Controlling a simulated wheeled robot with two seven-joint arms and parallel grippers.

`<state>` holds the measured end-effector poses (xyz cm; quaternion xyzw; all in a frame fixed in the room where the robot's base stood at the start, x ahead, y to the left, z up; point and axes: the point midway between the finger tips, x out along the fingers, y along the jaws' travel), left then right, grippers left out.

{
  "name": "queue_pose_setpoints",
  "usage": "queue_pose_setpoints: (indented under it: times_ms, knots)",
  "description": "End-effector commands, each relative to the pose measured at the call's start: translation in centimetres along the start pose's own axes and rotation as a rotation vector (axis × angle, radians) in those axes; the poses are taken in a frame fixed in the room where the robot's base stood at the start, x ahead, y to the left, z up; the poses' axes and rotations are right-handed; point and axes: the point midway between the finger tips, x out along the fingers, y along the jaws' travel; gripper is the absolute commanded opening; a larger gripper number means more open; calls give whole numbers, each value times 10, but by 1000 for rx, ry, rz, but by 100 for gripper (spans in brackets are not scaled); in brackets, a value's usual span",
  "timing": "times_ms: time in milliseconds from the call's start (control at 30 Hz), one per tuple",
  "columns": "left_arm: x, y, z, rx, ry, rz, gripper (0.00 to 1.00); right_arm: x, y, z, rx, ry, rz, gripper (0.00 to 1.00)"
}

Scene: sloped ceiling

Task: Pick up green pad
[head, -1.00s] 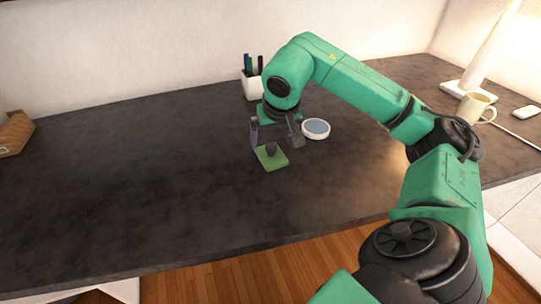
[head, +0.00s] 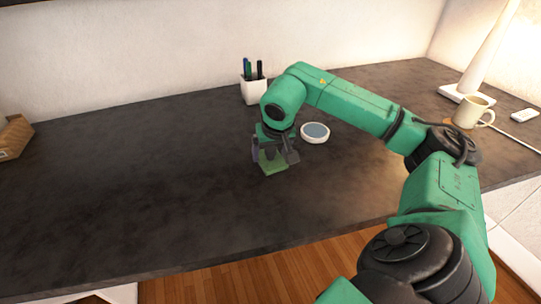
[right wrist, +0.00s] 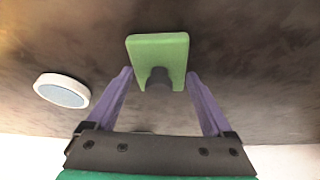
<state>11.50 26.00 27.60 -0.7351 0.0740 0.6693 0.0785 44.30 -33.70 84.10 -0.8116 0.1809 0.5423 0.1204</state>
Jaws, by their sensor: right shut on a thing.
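The pad's far part is hidden by the gripper in the head view. My left gripper is out of view.
A round white dish with a blue-grey top (head: 315,132) is close to the right of the gripper. A white pen cup (head: 254,92) stands behind. The desk's left side is clear.

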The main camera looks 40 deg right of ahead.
Motion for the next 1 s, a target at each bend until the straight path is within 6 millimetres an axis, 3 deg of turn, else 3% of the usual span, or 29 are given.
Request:
queue_pose_setpoints:
  times_ms: [233,500,700,1000]
  knots:
    - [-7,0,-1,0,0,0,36,-30,-1,-14,1,4,-4,30]
    - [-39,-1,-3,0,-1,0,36,-126,-2,-53,1,7,-9,30]
    - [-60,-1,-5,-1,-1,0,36,-176,0,-74,1,3,-2,30]
    - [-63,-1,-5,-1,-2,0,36,-184,0,-76,0,-1,-1,30]
